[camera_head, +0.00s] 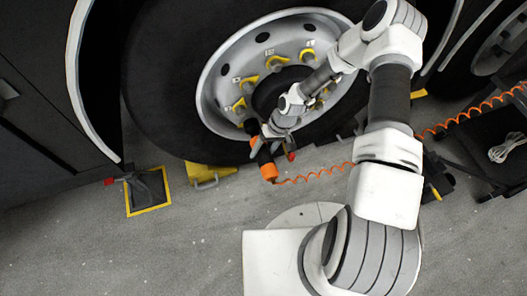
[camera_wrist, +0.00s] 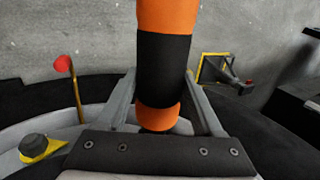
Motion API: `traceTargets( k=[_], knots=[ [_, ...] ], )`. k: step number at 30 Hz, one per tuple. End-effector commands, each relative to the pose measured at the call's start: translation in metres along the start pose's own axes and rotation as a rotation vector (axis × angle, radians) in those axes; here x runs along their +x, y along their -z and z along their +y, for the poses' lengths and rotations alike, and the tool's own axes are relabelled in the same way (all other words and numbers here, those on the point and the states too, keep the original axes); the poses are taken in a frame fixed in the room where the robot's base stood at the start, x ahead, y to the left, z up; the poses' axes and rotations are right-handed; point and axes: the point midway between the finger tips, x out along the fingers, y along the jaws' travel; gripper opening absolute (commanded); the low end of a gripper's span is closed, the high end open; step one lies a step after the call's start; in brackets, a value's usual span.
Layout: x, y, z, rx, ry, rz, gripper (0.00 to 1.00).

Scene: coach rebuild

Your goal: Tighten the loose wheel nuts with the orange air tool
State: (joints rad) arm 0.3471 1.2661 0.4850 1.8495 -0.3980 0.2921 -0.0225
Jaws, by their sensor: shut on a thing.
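My gripper (camera_head: 268,137) is shut on the orange and black air tool (camera_head: 268,170), in front of the lower left part of the wheel. In the wrist view the tool (camera_wrist: 165,70) stands between both fingers of my gripper (camera_wrist: 162,95). The big wheel's pale rim (camera_head: 212,90) carries several wheel nuts with yellow pointers, such as one at the upper right (camera_head: 308,55), one at the top (camera_head: 276,63) and one at the left (camera_head: 248,85). My arm hides the rim's right side. I cannot tell whether the tool touches a nut (camera_head: 239,106) or which nuts are loose.
An orange coiled hose (camera_head: 318,174) runs from the tool to the right. A yellow wheel chock (camera_head: 208,174) lies by the tyre. A yellow-edged black stand (camera_head: 148,190) is at the left. A dark cart with a white cable (camera_head: 508,148) is at the right. The front floor is clear.

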Motion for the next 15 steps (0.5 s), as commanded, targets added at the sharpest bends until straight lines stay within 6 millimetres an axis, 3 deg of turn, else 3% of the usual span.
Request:
traceTargets(
  k=[15],
  knots=[
    [-0.0018, 0.007, -0.0007, -0.001, 0.0, 0.007, 0.0]
  ],
)
